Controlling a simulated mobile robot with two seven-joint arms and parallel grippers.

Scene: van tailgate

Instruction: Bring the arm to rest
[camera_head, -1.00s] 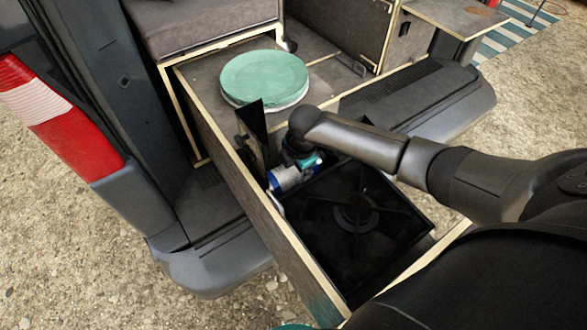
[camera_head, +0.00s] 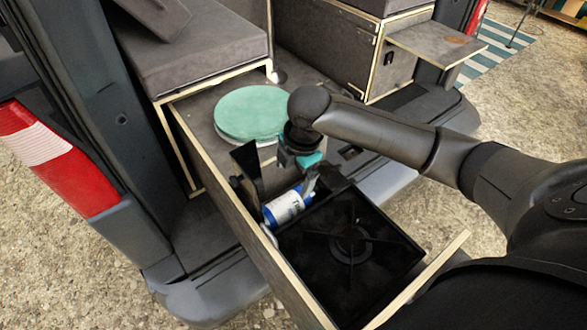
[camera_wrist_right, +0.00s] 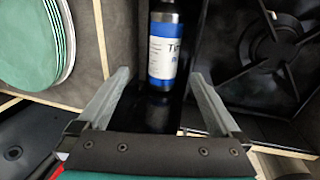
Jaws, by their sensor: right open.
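My right arm comes in from the right in the head view. Its gripper (camera_head: 307,183) points down above the drawer, just over a blue and white can (camera_head: 287,207). In the right wrist view the two fingers of the right gripper (camera_wrist_right: 158,98) are spread apart. The can (camera_wrist_right: 163,45) lies beyond the fingertips there, with nothing between the fingers. The can lies in the drawer beside the black stove (camera_head: 350,245). My left gripper is not seen.
A dark upright panel (camera_head: 246,168) stands at the drawer's left side. The drawer's wooden front edge (camera_head: 425,278) and the van's bumper (camera_head: 205,290) are close by. A small side table (camera_head: 437,43) is at the back right.

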